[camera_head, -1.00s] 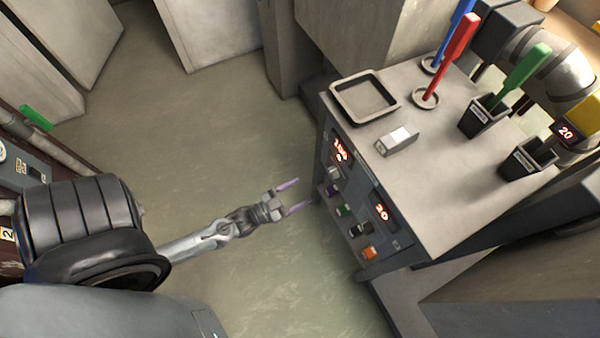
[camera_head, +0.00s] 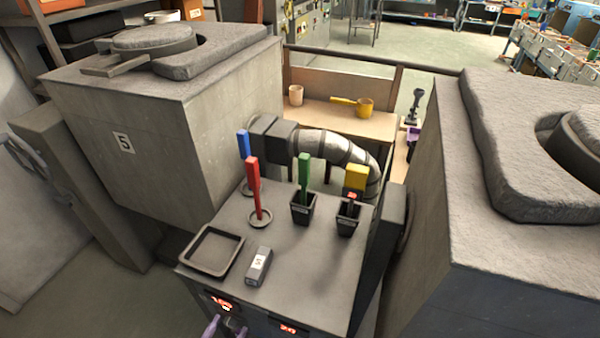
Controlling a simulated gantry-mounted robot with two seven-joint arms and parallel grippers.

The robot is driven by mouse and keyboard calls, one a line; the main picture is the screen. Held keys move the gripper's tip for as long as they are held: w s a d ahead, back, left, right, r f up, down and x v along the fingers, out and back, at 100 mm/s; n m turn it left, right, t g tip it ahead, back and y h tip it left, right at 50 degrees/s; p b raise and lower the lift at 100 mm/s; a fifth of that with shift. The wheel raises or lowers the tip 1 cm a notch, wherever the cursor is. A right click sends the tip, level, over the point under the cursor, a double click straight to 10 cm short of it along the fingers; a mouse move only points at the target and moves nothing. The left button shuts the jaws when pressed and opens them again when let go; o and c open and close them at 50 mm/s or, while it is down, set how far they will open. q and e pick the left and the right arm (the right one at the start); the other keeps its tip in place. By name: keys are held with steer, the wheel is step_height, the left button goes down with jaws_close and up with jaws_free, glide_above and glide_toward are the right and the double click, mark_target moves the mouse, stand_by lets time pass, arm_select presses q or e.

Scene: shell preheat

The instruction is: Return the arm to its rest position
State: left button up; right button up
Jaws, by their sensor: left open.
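My left gripper (camera_head: 227,328) shows only at the bottom edge of the head view, as two purple fingertips held apart. It is open with nothing seen between the fingers. The fingertips appear in front of the control cabinet's (camera_head: 335,283) front face, near a red lit display (camera_head: 222,303). I cannot tell whether they touch the panel. The rest of my left arm is out of the picture. My right gripper is not in view.
The cabinet top holds a black tray (camera_head: 190,262), a small grey box (camera_head: 259,267), and red (camera_head: 254,188), green (camera_head: 304,178), blue and yellow-handled tools. Large kilns stand left (camera_head: 190,130) and right (camera_head: 480,260). Open floor (camera_head: 75,300) lies at lower left.

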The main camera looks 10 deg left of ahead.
arm_select(q)
step_height(320, 180, up, 7)
steer(key=s+d+g+p, duration=0.3)
steer(key=g, duration=0.3)
steer(key=s+a+f+g+y, duration=0.1)
steer(key=s+f+g+y, duration=0.1)
steer(key=s+g, duration=0.65)
step_height(320, 180, up, 38)
steer(key=s+t+p, duration=0.1)
steer(key=p, duration=3.6)
steer(key=shift+s+n+p, duration=0.35)
steer(key=shift+s+n, duration=0.05)
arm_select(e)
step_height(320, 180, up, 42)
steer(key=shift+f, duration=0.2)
arm_select(q)
steer(key=shift+a, duration=0.1)
